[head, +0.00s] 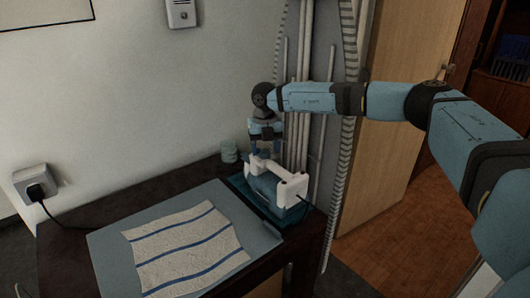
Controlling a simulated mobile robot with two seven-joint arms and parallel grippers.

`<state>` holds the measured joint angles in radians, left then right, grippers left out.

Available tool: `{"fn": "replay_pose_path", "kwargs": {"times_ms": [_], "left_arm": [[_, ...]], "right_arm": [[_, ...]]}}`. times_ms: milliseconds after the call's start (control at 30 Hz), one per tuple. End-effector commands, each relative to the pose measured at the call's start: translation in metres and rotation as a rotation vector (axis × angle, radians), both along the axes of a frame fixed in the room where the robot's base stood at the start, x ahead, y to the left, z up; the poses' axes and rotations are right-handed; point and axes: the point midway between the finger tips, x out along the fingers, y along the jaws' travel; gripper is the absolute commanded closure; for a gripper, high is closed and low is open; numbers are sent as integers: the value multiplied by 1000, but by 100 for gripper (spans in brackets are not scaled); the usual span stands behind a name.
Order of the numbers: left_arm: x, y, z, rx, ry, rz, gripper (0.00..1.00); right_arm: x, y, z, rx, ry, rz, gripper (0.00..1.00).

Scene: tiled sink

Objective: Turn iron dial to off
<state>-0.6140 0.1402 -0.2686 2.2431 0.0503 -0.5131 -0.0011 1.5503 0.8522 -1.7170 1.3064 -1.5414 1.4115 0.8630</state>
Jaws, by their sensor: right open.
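The iron (291,190) has a white handle and a blue body. It sits on a teal rest at the right end of the dark table. Its dial is too small to make out and may be hidden behind my gripper. My right gripper (266,156) points down from the end of my blue arm, with its fingers at the back left end of the iron's white handle. Its fingers are apart; I cannot tell whether they touch the iron. My left gripper is not in view.
A light blue board (107,250) with a striped cloth (185,247) lies left of the iron. A small glass (229,151) stands behind, near the wall. A plug sits in a wall socket (33,181) at left. White pipes (304,140) rise right behind the iron.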

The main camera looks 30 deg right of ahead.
Motion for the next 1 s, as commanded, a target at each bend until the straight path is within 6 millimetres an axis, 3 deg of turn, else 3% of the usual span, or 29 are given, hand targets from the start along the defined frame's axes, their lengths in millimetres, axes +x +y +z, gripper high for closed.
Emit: {"fn": "replay_pose_path", "kwargs": {"times_ms": [400, 600, 633, 1000], "left_arm": [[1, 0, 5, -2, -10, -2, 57], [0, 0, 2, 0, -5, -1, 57], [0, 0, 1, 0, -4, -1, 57], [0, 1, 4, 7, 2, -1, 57]], "right_arm": [[0, 0, -9, 0, 0, 0, 38], [0, 0, -9, 0, 0, 0, 84], [0, 0, -9, 0, 0, 0, 88], [0, 0, -7, 1, 2, 54, 88]]}}
